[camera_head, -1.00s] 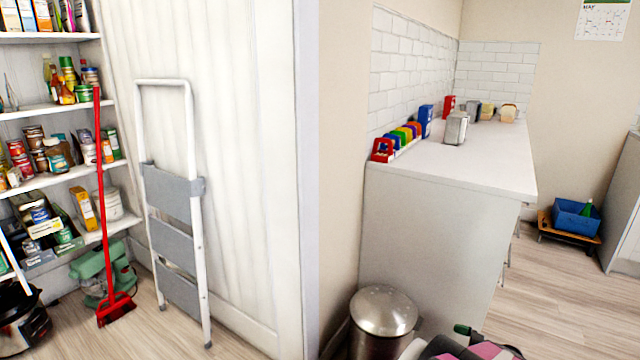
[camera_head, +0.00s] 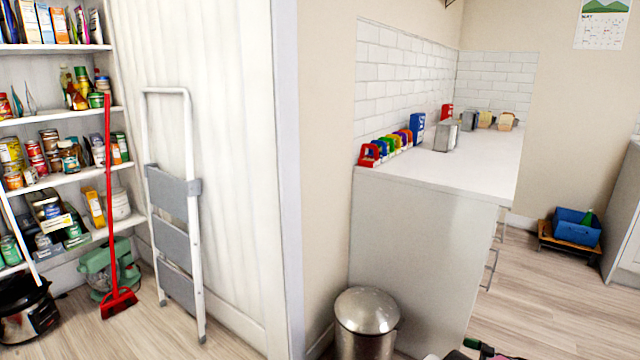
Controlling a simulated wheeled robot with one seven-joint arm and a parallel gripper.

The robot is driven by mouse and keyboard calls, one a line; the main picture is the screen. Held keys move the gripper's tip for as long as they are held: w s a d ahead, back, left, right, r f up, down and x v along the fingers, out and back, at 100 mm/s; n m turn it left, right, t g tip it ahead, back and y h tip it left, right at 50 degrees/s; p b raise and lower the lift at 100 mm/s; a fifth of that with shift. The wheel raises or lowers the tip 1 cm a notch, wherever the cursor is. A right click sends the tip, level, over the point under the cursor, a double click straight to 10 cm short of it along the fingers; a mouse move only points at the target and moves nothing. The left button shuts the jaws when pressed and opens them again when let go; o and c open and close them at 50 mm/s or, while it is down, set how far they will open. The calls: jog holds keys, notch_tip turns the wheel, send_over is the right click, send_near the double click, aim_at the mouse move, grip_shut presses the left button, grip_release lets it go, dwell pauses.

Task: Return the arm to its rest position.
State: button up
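My gripper is not in view, so I cannot see whether it is open or shut or holds anything. A small dark and green piece (camera_head: 490,350) shows at the bottom edge, right of centre. It is mostly cut off, and I cannot tell whether it is part of my arm or a separate thing.
Stocked pantry shelves (camera_head: 60,116) stand at left, with a red broom (camera_head: 109,200) and a folded step ladder (camera_head: 175,210) beside them. A metal bin (camera_head: 366,322) stands by the white counter (camera_head: 410,260). A blue crate (camera_head: 576,230) sits at right.

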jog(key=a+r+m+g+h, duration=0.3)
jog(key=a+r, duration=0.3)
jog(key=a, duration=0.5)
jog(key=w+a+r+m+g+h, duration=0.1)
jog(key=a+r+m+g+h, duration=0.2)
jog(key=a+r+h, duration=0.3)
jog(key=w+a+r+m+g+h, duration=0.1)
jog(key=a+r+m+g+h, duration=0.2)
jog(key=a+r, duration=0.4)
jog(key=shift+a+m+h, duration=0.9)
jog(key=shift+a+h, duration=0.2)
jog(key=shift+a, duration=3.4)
